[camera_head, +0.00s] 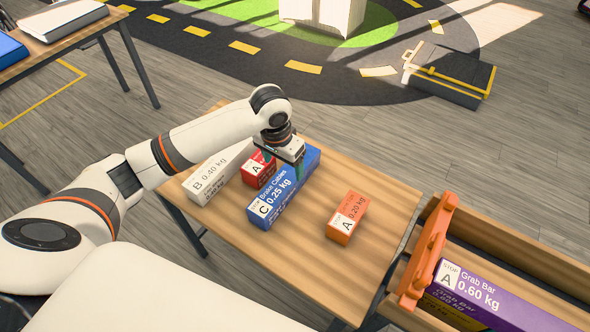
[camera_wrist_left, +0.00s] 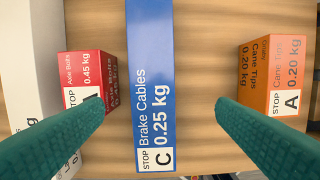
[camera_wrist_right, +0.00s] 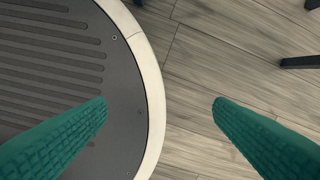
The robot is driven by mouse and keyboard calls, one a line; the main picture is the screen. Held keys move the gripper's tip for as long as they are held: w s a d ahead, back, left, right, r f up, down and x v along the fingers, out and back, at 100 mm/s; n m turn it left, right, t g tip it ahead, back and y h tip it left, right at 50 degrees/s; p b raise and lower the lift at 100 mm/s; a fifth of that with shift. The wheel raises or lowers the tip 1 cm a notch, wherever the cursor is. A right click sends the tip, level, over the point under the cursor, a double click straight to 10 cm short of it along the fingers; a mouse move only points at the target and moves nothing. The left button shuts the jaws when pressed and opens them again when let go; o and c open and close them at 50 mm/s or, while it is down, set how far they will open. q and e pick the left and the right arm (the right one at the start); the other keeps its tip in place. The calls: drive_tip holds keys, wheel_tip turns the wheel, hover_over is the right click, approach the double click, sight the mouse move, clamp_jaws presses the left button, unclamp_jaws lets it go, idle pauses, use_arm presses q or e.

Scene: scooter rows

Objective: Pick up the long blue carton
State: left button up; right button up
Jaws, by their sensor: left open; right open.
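The long blue carton (camera_head: 284,190), labelled Brake Cables, C, 0.25 kg, lies on the wooden table (camera_head: 300,255). In the left wrist view the blue carton (camera_wrist_left: 151,85) runs up the middle, between the two green fingers of my left gripper (camera_wrist_left: 160,112). In the head view my left gripper (camera_head: 284,168) is over the carton's far part, fingers pointing down, and hides some of it. It is open and holds nothing; I cannot tell its exact height above the carton. My right gripper (camera_wrist_right: 160,108) is open and empty, away from the table, above the floor and a dark round-edged surface.
A red box (camera_head: 258,168) stands close left of the carton, with a long white box (camera_head: 218,172) beyond it. An orange box (camera_head: 346,218) stands to the right with bare table between. A wooden tray (camera_head: 530,262) with a purple box (camera_head: 480,300) and orange handle (camera_head: 430,250) is at right.

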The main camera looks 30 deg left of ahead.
sight(285, 177)
use_arm(q)
drive_tip(key=shift+w+a+r, duration=0.3)
drive_tip(key=shift+w+a, duration=0.25)
drive_tip(key=shift+w, duration=0.1)
drive_tip(key=shift+f, duration=0.2)
wheel_tip(285, 177, down, 5)
drive_tip(key=shift+f, duration=0.1)
drive_tip(key=shift+w+d+f, duration=0.1)
drive_tip(key=shift+w+f, duration=0.05)
drive_tip(key=shift+f, duration=0.3)
drive_tip(key=f, duration=0.4)
drive_tip(key=shift+w+d+f, duration=0.15)
drive_tip(key=shift+w+f, duration=0.2)
drive_tip(key=shift+f, duration=0.05)
drive_tip(key=shift+r, duration=0.1)
drive_tip(key=c, duration=1.2)
use_arm(e)
drive_tip(key=shift+s+d+f, duration=0.1)
drive_tip(key=shift+f, duration=0.05)
